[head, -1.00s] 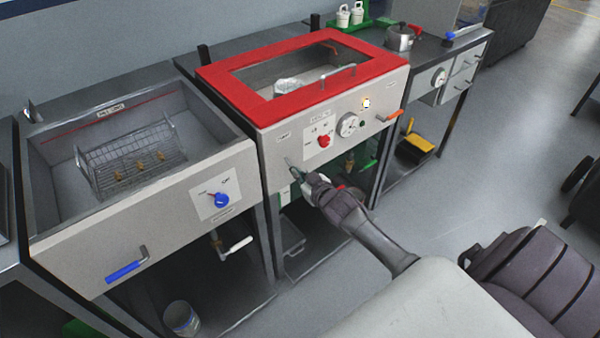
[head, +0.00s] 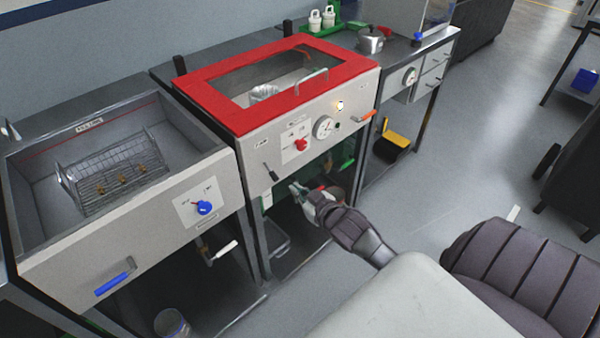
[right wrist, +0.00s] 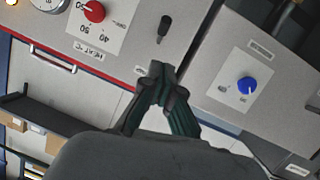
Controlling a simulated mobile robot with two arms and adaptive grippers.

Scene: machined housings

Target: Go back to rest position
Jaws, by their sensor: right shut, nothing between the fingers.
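My right gripper (head: 297,189) is in front of the red-lidded machine (head: 215,103), below its control panel. In the right wrist view its fingertips (right wrist: 160,72) meet and hold nothing. A small dark lever (head: 270,171) on the machine's front is just up and left of the gripper, apart from it. The lever also shows in the right wrist view (right wrist: 165,27), beyond the fingertips. The red lid is closed, and a light (head: 340,106) glows on the panel. My left gripper does not show.
To the left is an open tank (head: 185,118) with a wire basket (head: 110,170) and a blue knob (head: 204,208). A bucket (head: 172,323) stands beneath it. A kettle (head: 371,40) is on the back-right bench. The floor (head: 470,150) at right is clear up to a dark cart (head: 575,170).

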